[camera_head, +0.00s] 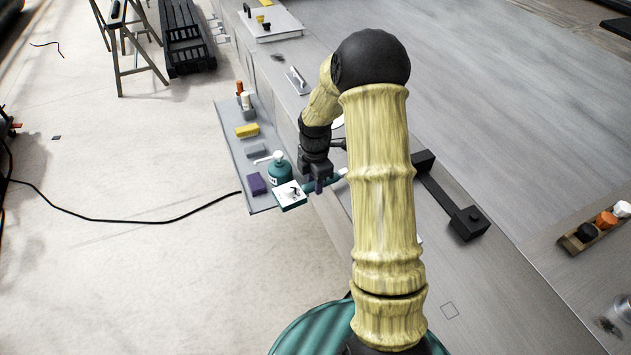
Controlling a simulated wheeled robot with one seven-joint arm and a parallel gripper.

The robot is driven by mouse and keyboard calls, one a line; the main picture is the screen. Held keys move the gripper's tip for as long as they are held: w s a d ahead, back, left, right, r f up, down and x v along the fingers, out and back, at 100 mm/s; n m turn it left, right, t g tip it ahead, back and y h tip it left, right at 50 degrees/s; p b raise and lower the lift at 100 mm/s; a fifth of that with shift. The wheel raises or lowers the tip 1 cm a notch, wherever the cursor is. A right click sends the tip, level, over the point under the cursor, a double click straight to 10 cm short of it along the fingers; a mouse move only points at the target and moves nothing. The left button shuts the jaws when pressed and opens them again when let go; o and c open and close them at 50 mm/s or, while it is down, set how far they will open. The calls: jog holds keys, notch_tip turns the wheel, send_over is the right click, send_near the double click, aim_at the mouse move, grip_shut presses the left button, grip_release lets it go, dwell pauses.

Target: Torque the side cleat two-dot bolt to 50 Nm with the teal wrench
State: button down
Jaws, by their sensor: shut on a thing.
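My gripper (318,180) is low over the inner edge of the grey side shelf, shut on the teal wrench (332,182). The wrench's pale end points right and my arm hides part of it. A teal block with a white top plate (289,195) and a small dark fitting on it sits just left of my gripper. I cannot tell whether the wrench touches it. A black bar with a block at each end, perhaps a cleat (446,198), lies on the grey deck to the right, partly behind my arm. No bolt dots can be made out.
A wooden holder (579,240) with coloured caps is at far right. A cable (130,219) crosses the floor. The upper deck is mostly clear.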

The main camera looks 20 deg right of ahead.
jog(key=shift+w+a+r+m+p, duration=0.1)
jog(key=shift+w+m+p, duration=0.2)
jog(key=shift+w+m, duration=0.95)
dwell(0.6)
jog(key=shift+w+d+m, duration=0.2)
jog(key=shift+w+m, duration=0.65)
jog(key=shift+w, duration=0.75)
dwell(0.5)
jog(key=shift+w+d+m+p, duration=0.2)
jog(key=shift+w+m+p, duration=0.1)
jog(key=shift+w+m, duration=0.3)
jog(key=shift+w+d+m+p, duration=0.25)
jog(key=shift+w+m, duration=0.15)
jog(key=shift+w, duration=0.35)
dwell(0.7)
jog(key=shift+w+d+m, duration=0.35)
jog(key=shift+w+m, duration=0.15)
jog(key=shift+w, duration=0.15)
jog(key=shift+w+d+m, duration=0.3)
jog(key=shift+w+m, duration=0.2)
jog(key=shift+w, duration=0.1)
dwell(0.8)
